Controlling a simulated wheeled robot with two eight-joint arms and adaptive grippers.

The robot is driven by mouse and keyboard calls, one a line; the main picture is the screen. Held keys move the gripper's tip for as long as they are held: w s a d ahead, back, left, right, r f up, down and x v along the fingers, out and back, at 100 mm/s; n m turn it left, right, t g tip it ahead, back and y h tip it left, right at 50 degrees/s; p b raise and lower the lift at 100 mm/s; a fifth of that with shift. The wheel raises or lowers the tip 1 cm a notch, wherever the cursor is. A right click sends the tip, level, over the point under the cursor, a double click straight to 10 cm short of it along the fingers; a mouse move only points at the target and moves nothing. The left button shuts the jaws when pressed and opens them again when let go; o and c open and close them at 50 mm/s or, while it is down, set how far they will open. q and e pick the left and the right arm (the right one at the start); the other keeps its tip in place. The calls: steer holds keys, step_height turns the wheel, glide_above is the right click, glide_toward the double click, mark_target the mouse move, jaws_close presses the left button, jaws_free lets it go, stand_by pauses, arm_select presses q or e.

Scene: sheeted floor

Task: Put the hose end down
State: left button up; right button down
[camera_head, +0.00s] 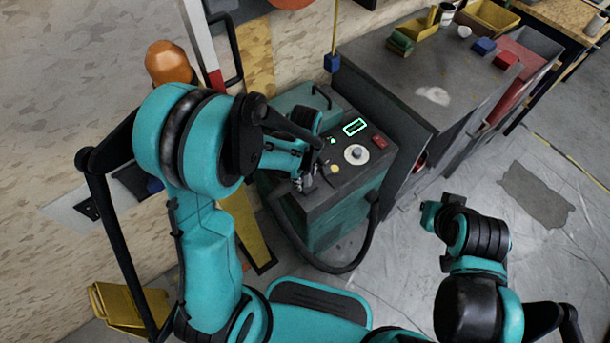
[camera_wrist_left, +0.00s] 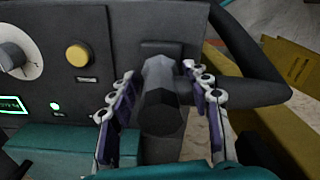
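The dark hose end (camera_wrist_left: 160,105), a faceted fitting, stands in the middle of the left wrist view against the front of the machine. My left gripper (camera_wrist_left: 165,100) has one finger on each side of it. The fingers look spread, with a visible gap on the right side. In the head view my left gripper (camera_head: 310,182) is at the front left edge of the teal machine (camera_head: 335,215), and the hose end is mostly hidden there. The black hose (camera_head: 340,268) loops from the machine's right side down toward that edge. My right gripper's fingers do not show.
The machine's panel has a yellow button (camera_wrist_left: 77,54), a dial (camera_head: 356,154) and a lit green display (camera_head: 355,127). A grey cabinet (camera_head: 400,80) with bins stands to the right. A yellow bin (camera_head: 130,308) is at lower left.

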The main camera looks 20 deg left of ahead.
arm_select(q)
steer(key=shift+r, duration=0.25)
step_height(320, 180, up, 11)
steer(key=p, duration=0.4)
steer(key=shift+p, duration=0.35)
steer(key=shift+s+r, duration=0.1)
steer(key=shift+r, duration=0.5)
steer(key=s+a+r+m+t, duration=0.4)
steer(key=s+r+m+t, duration=0.3)
steer(key=m, duration=0.6)
steer(key=s+r, duration=0.2)
steer(key=s, duration=0.1)
steer(key=shift+a+r, duration=0.25)
steer(key=shift+a, duration=0.1)
steer(key=shift+o, duration=0.4)
